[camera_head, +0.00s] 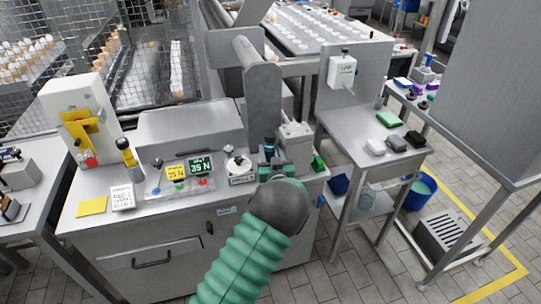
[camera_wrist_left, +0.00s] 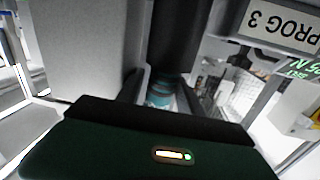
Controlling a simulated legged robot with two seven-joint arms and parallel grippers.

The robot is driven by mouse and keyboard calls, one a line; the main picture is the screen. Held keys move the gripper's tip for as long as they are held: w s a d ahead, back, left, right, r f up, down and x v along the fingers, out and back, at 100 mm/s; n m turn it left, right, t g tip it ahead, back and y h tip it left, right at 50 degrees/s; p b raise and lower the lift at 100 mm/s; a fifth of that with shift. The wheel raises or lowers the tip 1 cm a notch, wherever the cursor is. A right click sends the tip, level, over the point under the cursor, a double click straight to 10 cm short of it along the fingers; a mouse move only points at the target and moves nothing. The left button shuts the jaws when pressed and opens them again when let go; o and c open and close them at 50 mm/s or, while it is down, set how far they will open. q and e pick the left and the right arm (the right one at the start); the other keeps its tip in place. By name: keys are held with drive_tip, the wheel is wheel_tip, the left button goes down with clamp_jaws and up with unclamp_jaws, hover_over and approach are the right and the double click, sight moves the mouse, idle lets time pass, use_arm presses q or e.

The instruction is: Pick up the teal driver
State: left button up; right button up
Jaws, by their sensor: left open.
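The teal driver (camera_head: 270,146) is a dark upright cylinder with teal on it, at the right part of the grey workbench, below a grey post. In the left wrist view its teal-banded part (camera_wrist_left: 160,92) shows beneath a wide black cylinder. My left gripper (camera_head: 274,168) is open at the driver, just on the near side of it in the head view. In the left wrist view the driver lies ahead between the fingers, partly hidden by my gripper's dark body. I cannot tell whether the fingers touch it. My right gripper is not in view.
A grey post (camera_head: 262,92) rises behind.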

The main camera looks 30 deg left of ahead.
use_arm(q)
drive_tip(key=shift+a, duration=0.25)
drive_tip(key=shift+c, duration=0.7)
drive_tip(key=shift+d, duration=0.1)
clamp_jaws()
